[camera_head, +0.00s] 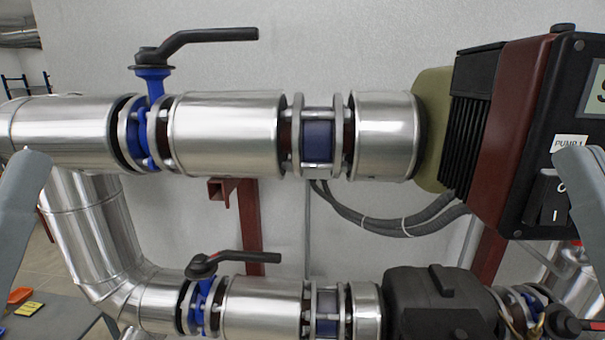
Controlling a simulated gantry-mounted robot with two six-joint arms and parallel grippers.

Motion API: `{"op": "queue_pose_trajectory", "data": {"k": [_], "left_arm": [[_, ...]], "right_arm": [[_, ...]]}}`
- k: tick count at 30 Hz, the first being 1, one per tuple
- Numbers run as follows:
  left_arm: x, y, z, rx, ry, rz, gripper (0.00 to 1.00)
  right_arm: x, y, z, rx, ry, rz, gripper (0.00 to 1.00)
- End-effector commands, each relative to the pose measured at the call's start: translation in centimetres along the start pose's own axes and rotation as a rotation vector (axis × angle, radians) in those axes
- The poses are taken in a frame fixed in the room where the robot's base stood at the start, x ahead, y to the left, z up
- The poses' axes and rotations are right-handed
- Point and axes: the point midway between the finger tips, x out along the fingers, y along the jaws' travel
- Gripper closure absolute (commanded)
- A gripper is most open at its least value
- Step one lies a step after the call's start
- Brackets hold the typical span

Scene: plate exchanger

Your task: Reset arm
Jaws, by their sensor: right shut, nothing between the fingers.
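Grey links of my two arms stand at the left and right edges of the head view. I make out no fingers of my left or right gripper in this view. The right link stands in front of the right edge of the pump's black control box (549,201), and I cannot tell whether it touches it. The left link stands in front of the metal pipe at the left edge. I see nothing held.
An upper pipe (227,128) carries a blue valve with a black lever (195,43). A lower pipe (262,306) has a similar lever (235,259) and a black pump casing (436,300). A grey table (60,319) with small coloured items stands at lower left.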

Motion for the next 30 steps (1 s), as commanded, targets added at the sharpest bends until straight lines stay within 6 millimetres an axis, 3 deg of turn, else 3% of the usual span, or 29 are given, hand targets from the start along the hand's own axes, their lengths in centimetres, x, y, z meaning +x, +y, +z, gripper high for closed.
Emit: {"op": "queue_pose_trajectory", "data": {"k": [1,5,15,18,22,30], "left_arm": [[2.9,0.0,-2.8,0.000,0.003,0.000,0.50],[6.3,0.0,-6.0,0.000,0.006,0.000,0.50],[17.9,-0.1,-16.9,0.000,0.006,0.000,0.50],[20.4,-0.1,-19.1,0.000,0.006,0.000,0.50],[21.8,-0.1,-20.5,0.000,0.005,0.000,0.50],[21.6,-0.1,-20.3,0.000,0.004,0.000,0.50]], "right_arm": [[2.9,0.0,-2.9,-0.007,0.009,0.001,1.00],[6.2,0.0,-6.0,-0.011,0.008,0.002,1.00],[17.9,0.0,-16.9,-0.014,0.007,0.003,1.00],[20.3,0.0,-19.1,-0.014,0.007,0.004,1.00],[21.8,0.0,-20.4,-0.014,0.007,0.004,1.00],[21.6,0.0,-20.3,-0.015,0.007,0.004,1.00]]}}
